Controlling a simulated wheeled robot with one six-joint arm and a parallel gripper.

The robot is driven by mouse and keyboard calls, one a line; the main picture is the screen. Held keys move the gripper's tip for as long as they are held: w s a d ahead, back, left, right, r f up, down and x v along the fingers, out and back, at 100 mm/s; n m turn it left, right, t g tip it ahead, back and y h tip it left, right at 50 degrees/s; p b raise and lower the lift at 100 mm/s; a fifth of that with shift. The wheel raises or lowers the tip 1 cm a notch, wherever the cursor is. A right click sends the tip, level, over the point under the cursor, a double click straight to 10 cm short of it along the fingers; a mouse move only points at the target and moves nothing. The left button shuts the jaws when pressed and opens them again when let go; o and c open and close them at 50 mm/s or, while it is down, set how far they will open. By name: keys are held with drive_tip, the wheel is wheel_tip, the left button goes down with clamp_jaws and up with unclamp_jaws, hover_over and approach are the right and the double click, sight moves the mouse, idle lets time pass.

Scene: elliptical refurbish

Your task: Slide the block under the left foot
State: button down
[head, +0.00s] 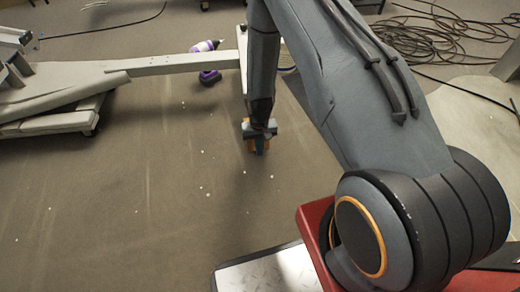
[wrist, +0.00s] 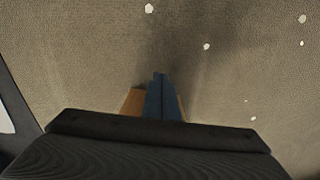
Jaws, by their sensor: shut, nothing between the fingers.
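My gripper (head: 259,152) is low over the carpet near the middle of the head view, pointing down. Its blue fingers are shut and empty; they also show in the wrist view (wrist: 159,95). An orange-brown wooden block (wrist: 133,101) shows on both sides of the fingers in the wrist view, partly hidden by them and by the gripper body. Whether the fingers touch it is unclear. The elliptical machine's grey beam (head: 185,63) runs to a pale crossbar (head: 242,58) behind my arm. The left foot cannot be made out; my arm covers part of the crossbar.
A purple and white power drill (head: 208,77) lies by the beam. The machine's larger body (head: 60,90) is at the left. Coiled black cables (head: 440,35) lie at the top right. The carpet left of and in front of my gripper is open, with small white specks.

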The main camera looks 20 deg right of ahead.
drive_tip(key=shift+w+d+b, duration=0.2)
drive_tip(key=shift+w+b, duration=0.3)
drive_tip(key=shift+w, duration=0.7)
drive_tip(key=shift+w+d+b, duration=0.2)
drive_tip(key=shift+w+b, duration=0.15)
drive_tip(key=shift+w, duration=1.6)
drive_tip(key=shift+s, duration=0.1)
